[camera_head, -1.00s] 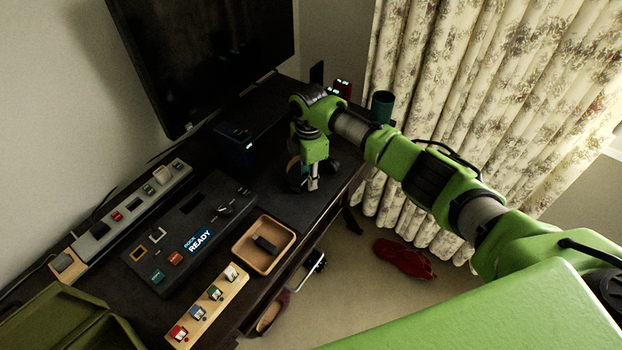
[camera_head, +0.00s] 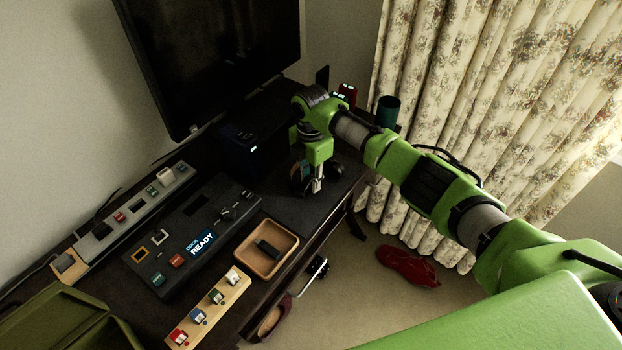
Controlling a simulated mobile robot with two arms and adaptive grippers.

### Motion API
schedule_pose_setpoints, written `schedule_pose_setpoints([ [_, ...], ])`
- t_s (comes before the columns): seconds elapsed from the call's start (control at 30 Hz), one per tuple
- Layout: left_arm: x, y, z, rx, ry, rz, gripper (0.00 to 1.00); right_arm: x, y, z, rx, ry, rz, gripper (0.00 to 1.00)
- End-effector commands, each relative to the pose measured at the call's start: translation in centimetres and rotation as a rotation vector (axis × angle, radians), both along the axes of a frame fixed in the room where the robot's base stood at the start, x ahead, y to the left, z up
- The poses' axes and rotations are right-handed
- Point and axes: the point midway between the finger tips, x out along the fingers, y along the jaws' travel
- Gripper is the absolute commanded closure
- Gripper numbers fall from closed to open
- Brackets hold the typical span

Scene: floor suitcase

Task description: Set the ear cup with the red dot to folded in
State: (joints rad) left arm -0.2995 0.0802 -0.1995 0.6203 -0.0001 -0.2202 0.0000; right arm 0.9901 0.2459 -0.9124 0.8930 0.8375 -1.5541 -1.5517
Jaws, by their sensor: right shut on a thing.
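My right arm reaches in from the right. Its gripper (camera_head: 316,185) points down over the dark mat (camera_head: 293,209) at the table's right part. It is shut on a dark item, which seems to be an ear cup of the headphones (camera_head: 301,181). The headphones are black, small in view and mostly hidden by the gripper. I cannot make out a red dot or how far the cup is folded. My left gripper is not in view.
A black console with a READY display (camera_head: 201,241), a wooden tray (camera_head: 240,248) with a dark item, and a wooden strip (camera_head: 207,310) with several coloured blocks lie to the left. A monitor (camera_head: 215,55) stands behind. A teal cup (camera_head: 388,110) stands at the far right.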

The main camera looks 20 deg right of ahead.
Motion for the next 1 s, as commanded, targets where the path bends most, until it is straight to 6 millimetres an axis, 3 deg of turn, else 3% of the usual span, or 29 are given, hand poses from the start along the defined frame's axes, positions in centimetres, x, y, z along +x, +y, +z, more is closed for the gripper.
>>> schedule_pose_setpoints([
  [0.07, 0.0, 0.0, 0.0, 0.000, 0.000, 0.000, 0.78, -0.1, 0.1, 0.0, 0.001, 0.002, 0.002, 1.00],
  [0.1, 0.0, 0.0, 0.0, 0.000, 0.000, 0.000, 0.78, -0.1, 0.2, 0.0, 0.001, 0.002, 0.002, 0.76],
  [0.17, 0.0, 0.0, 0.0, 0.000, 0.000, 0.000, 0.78, -0.1, 0.1, 0.0, 0.002, 0.001, 0.002, 0.61],
  [0.57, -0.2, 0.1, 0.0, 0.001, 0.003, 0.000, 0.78, 0.0, 0.1, 0.4, 0.002, -0.001, 0.000, 0.61],
  [0.67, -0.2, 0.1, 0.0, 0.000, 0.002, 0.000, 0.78, 0.1, 0.1, 1.5, 0.001, -0.003, 0.000, 0.61],
  [1.0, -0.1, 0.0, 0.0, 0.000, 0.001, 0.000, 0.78, 0.1, 0.1, 8.5, 0.003, -0.003, 0.000, 0.61],
])
